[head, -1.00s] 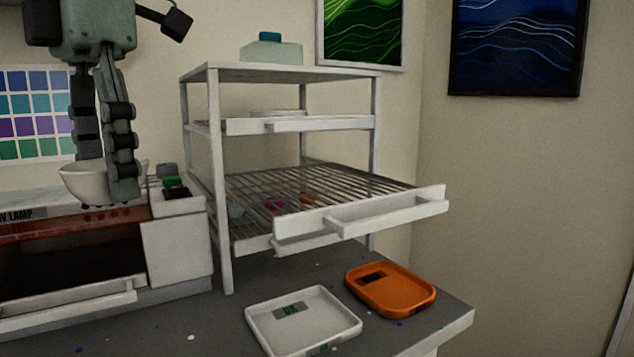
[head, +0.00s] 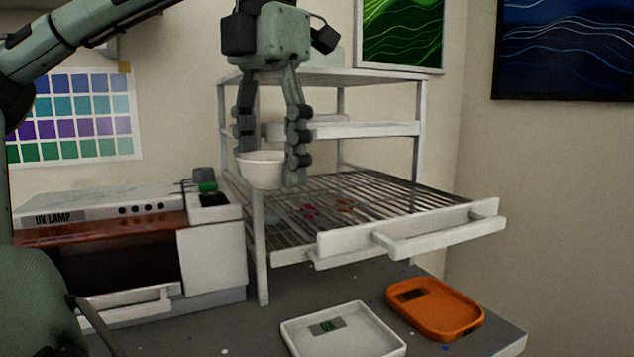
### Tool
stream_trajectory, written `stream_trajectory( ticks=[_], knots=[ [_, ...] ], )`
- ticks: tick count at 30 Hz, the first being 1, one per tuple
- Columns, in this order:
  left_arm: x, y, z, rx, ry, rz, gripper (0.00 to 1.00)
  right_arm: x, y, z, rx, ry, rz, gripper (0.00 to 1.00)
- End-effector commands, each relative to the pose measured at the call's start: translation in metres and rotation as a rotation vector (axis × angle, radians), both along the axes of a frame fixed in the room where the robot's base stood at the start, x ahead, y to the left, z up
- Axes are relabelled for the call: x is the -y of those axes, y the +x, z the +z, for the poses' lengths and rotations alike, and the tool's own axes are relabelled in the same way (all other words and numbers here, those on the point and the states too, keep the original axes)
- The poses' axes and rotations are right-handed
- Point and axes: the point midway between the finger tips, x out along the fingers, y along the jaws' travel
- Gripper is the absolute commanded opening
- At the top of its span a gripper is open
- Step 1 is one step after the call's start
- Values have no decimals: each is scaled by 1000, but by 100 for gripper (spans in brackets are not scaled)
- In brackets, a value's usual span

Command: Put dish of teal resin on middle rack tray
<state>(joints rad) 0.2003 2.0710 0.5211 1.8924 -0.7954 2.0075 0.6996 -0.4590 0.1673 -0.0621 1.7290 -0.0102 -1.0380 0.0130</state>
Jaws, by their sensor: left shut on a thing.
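A white dish (head: 262,172) is held in my left gripper (head: 272,170), whose fingers are shut on it. The dish is roughly level, and its contents are hidden from this angle. It shows in front of the rack's left front post, above the left side of the middle rack tray (head: 470,216). That tray is a wire grid with a white front and handle, pulled out toward me. A few small coloured pieces (head: 345,205) lie on it. My right gripper is not in view.
A white tray (head: 345,345) and an orange tray (head: 462,318) sit on the grey bench below. A UV lamp box (head: 212,262) stands left of the rack. An upper rack shelf (head: 375,130) is above the middle tray. The middle tray's right part is clear.

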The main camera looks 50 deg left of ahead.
Motion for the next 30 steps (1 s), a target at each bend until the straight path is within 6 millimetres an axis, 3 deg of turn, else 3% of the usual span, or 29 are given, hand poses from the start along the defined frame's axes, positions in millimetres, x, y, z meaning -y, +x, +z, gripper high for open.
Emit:
stream_trajectory(
  ticks=[2,5,9,13,21,30],
  knots=[
    [4,15,1,-7,0,1,30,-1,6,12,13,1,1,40],
    [10,36,2,-6,1,0,30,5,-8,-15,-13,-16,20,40],
    [15,52,1,-3,0,0,30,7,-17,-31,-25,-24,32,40],
    [16,56,-5,-1,-1,-2,30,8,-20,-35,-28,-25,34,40],
    [16,55,-35,-1,-2,-2,30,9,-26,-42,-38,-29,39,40],
    [16,55,-37,0,0,0,30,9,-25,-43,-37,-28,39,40]
  ],
)
